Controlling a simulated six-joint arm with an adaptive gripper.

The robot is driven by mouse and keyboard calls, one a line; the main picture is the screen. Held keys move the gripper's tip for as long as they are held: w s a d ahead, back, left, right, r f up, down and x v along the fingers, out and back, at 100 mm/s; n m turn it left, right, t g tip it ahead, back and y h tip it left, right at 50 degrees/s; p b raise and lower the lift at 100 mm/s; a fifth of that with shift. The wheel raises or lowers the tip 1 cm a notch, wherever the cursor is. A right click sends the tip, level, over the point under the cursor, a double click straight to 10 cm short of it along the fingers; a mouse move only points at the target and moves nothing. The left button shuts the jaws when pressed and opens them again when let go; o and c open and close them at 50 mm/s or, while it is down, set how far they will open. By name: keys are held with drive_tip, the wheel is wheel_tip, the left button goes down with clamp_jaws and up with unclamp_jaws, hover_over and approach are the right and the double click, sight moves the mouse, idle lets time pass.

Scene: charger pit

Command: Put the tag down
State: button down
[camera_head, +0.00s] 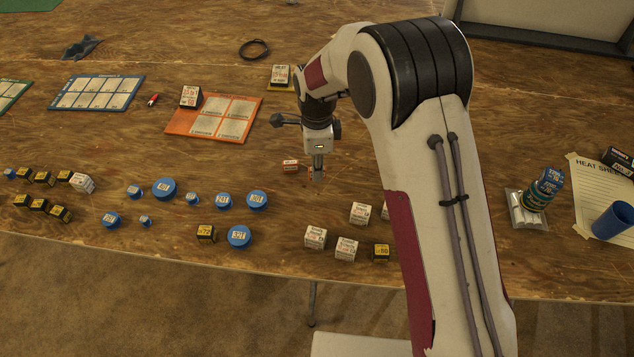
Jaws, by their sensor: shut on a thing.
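My gripper (317,174) points down over the bare wood in the middle of the table, shut on the tag (310,172). Only a thin orange-red edge of the tag shows at the left of the fingers, and the rest is hidden. I cannot tell whether the tag touches the table.
An orange card (246,132) with a block on it lies behind left, a blue card (62,97) farther left. Blue round pieces (164,189) and small yellow-black blocks (206,234) spread front left. White blocks (316,238) stand in front. Bare wood lies between orange card and gripper.

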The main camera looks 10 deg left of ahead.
sight(317, 192)
drive_tip(key=shift+f, duration=0.65)
drive_tip(key=shift+f, duration=2.3)
drive_tip(key=shift+f, duration=0.2)
drive_tip(key=c, duration=2.1)
unclamp_jaws()
drive_tip(key=shift+r, duration=0.1)
drive_tip(key=shift+w+d+r, duration=0.1)
drive_tip(key=shift+r, duration=1.75)
drive_tip(key=shift+w+d+r, duration=0.1)
drive_tip(key=shift+r, duration=1.85)
